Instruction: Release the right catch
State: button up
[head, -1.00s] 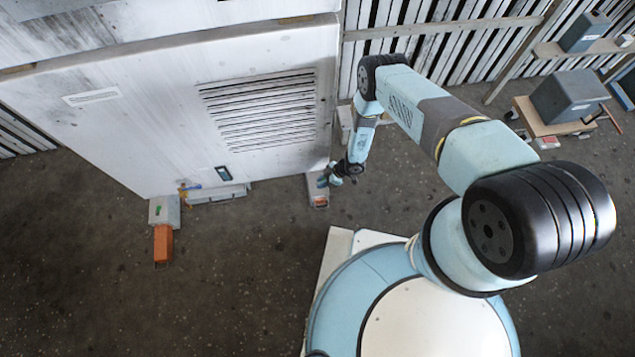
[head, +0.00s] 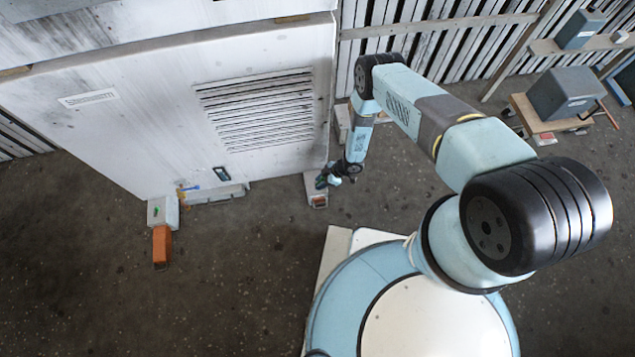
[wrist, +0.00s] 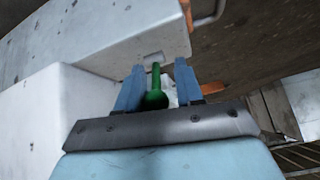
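The right catch is a pale box (head: 311,186) at the lower right corner of the white housing panel (head: 130,130). My gripper (head: 322,182) is at this box in the head view, covering part of it. In the wrist view, a green lever (wrist: 156,88) with a rounded base stands between the two blue fingers of my gripper (wrist: 157,75). Gaps show between the lever and both fingers, so the gripper looks open around it. The matching left catch (head: 160,212) at the panel's lower left has a green part and an orange piece (head: 161,244) in front of it.
A blue-handled item (head: 192,187) sits by a grey ledge (head: 215,194) at the panel's bottom edge. An orange handle (wrist: 212,12) shows beyond the box in the wrist view. A grey box (head: 567,92) stands on a low wooden platform at the right.

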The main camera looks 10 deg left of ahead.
jog(key=shift+w+r, duration=0.1)
jog(key=shift+w+d+r, duration=0.1)
jog(key=shift+d+r, duration=0.05)
jog(key=shift+r, duration=0.05)
jog(key=v, duration=1.3)
